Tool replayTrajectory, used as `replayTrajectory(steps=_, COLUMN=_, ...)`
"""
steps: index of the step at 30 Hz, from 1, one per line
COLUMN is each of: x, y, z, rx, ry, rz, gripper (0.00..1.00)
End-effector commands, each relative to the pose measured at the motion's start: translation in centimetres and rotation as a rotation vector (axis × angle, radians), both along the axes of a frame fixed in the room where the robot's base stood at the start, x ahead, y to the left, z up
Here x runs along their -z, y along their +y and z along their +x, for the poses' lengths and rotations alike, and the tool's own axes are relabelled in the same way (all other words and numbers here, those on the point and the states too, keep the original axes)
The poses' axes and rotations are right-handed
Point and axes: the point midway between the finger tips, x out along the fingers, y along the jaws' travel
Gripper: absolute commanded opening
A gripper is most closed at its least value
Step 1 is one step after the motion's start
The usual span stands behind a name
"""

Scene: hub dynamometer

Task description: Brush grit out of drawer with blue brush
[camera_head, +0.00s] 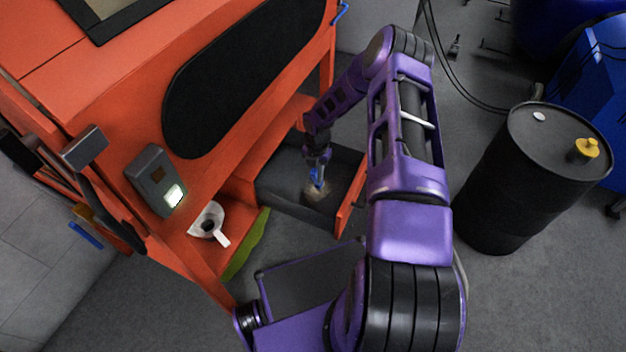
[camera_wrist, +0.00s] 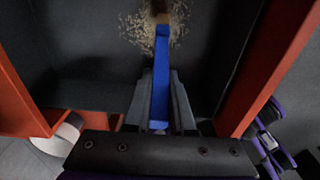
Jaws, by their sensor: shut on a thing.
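My gripper (camera_wrist: 160,92) is shut on the blue brush (camera_wrist: 161,60), whose handle runs between the two fingers in the wrist view. The brush's brown head (camera_wrist: 158,12) is at the top edge of that view, over scattered tan grit (camera_wrist: 137,28). The grit lies on the dark floor of the open drawer (camera_wrist: 85,55). In the head view my gripper (camera_head: 317,172) reaches down into the drawer (camera_head: 270,182), with the blue brush (camera_head: 317,185) below it and grit (camera_head: 322,194) around its tip. Whether the bristles touch the floor is hard to tell.
The drawer's orange front (camera_head: 351,198) stands right of the gripper. An orange cabinet (camera_head: 110,110) rises on the left, with a grey meter (camera_head: 155,180) on it. A black drum (camera_head: 520,190) stands right.

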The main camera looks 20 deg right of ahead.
Motion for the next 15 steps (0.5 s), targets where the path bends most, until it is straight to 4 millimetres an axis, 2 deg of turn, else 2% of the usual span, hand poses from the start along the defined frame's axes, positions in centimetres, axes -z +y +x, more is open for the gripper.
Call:
replayTrajectory(steps=5, x=0.0, y=-0.3, z=0.4, rx=0.001, ry=-0.001, rz=0.001, gripper=0.00)
replayTrajectory(steps=15, x=0.2, y=-2.4, z=2.4, rx=0.002, ry=-0.002, rz=0.001, gripper=0.00)
